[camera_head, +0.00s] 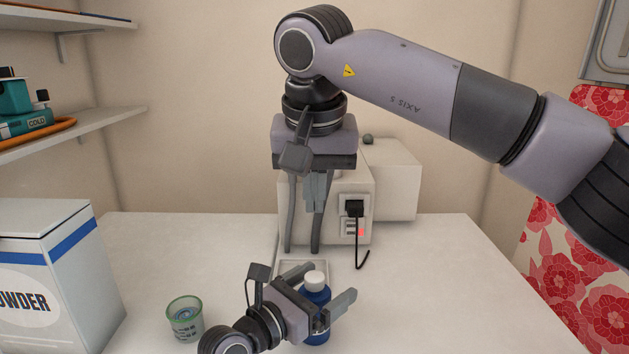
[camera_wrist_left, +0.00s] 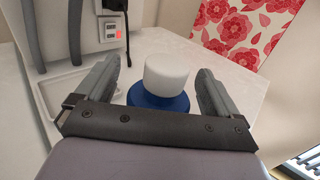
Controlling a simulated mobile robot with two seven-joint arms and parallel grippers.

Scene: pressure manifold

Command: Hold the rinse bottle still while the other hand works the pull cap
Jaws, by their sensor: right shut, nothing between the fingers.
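The rinse bottle (camera_head: 315,325) is blue with a white pull cap (camera_head: 315,280). It stands upright on the table. In the left wrist view its blue shoulder (camera_wrist_left: 158,101) and white cap (camera_wrist_left: 167,72) show between the fingers. My left gripper (camera_head: 330,280) is open, with one finger on each side of the bottle and a visible gap on both sides. The left wrist and hand hide part of the bottle in the head view. My right gripper (camera_head: 316,210) is shut and empty, pointing down, above and behind the bottle, apart from the cap.
A white machine (camera_head: 395,185) with a black plug, cable and red light stands at the back. A shallow white tray (camera_head: 290,264) lies behind the bottle. A green-rimmed glass (camera_head: 185,320) and a powder box (camera_head: 50,265) are at left. The table's right side is clear.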

